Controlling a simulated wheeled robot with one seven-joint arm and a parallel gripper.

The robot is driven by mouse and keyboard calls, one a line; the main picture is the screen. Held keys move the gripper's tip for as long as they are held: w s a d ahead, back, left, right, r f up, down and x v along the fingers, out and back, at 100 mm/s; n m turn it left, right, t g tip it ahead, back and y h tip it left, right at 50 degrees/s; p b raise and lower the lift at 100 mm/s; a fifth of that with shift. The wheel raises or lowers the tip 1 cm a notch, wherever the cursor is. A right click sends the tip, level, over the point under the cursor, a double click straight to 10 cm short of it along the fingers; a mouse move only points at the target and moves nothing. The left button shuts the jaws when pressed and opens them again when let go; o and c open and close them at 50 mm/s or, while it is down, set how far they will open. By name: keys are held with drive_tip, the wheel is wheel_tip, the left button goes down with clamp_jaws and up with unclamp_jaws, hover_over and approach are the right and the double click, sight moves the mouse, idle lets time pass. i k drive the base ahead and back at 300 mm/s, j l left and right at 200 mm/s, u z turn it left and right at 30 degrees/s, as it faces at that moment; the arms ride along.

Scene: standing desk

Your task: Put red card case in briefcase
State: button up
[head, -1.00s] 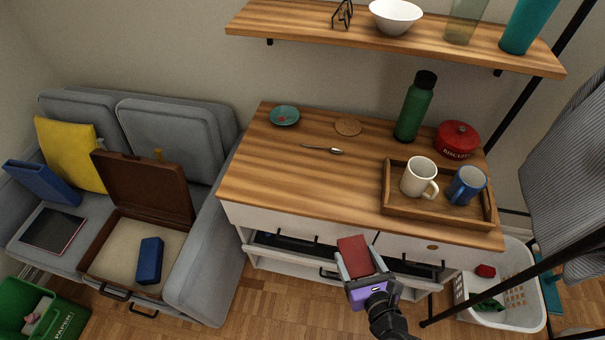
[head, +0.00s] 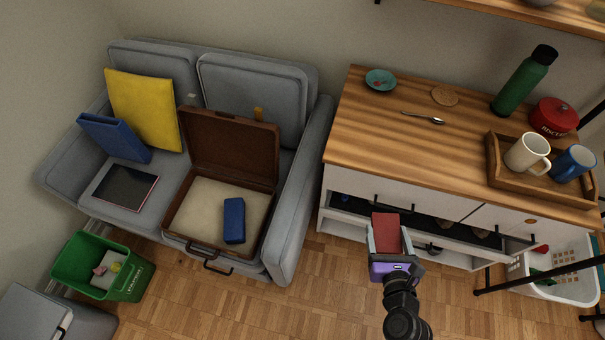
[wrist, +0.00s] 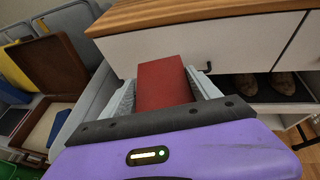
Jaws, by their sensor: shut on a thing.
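My gripper (head: 388,240) is shut on the red card case (head: 387,228), in front of the wooden-topped cabinet. In the wrist view the red card case (wrist: 162,83) sits between the two grey fingers of my gripper (wrist: 165,92). The brown briefcase (head: 198,248) lies open on the grey sofa, to the left of my gripper. Its lid leans up at the back, and a dark blue case (head: 234,220) lies on its pale lining. The briefcase also shows at the left of the wrist view (wrist: 57,68).
A green paper bin (head: 128,284) stands before the sofa.

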sight(198, 212)
drive_tip(key=j, duration=0.55)
drive_tip(key=j+z, duration=0.15)
drive_tip(key=j, duration=0.4)
drive_tip(key=k+j, duration=0.15)
drive_tip(key=j, duration=0.4)
drive_tip(key=j+z, duration=0.15)
drive_tip(key=j, duration=0.35)
drive_tip(key=k+j, duration=0.15)
drive_tip(key=j, duration=0.4)
drive_tip(key=z, duration=0.05)
